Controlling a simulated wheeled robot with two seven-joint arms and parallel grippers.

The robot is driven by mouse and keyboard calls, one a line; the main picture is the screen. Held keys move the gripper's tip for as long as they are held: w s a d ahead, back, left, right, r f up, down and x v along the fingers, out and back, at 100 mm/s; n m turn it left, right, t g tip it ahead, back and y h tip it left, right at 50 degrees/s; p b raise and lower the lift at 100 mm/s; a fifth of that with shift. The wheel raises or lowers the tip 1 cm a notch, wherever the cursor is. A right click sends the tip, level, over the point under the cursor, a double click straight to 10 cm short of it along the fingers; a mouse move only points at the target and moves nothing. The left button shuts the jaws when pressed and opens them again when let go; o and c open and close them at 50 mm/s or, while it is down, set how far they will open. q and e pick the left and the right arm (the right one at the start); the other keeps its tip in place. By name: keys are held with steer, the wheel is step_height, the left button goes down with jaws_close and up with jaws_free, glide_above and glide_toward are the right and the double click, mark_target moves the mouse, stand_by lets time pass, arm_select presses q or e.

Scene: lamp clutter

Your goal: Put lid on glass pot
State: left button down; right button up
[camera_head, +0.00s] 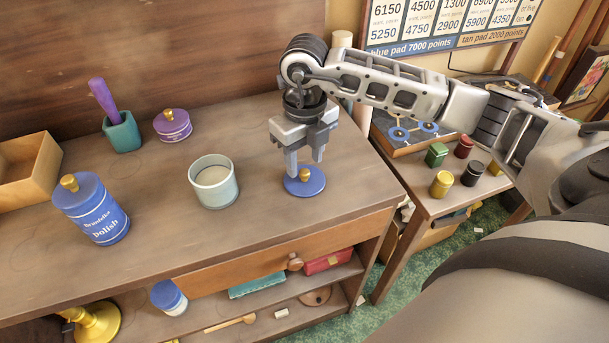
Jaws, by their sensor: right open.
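The glass pot (214,183) is a pale, see-through jar with no lid on it, standing upright near the middle of the bench. A blue round lid (304,186) with a gold knob lies flat on the bench to its right. My right gripper (304,169) points down over this lid, its open fingers on either side of the knob. Whether the fingers touch the lid I cannot tell. My left gripper is not in view.
A blue polish tin (92,211), a purple tin (172,126) and a teal cup (122,133) stand on the bench. A wooden box (28,172) is at the left edge.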

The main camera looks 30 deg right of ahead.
mark_target(304, 170)
steer(key=shift+a+f, duration=0.1)
steer(key=shift+f, duration=1.45)
jaws_close()
steer(key=shift+w+r, duration=0.1)
steer(key=shift+r, duration=0.05)
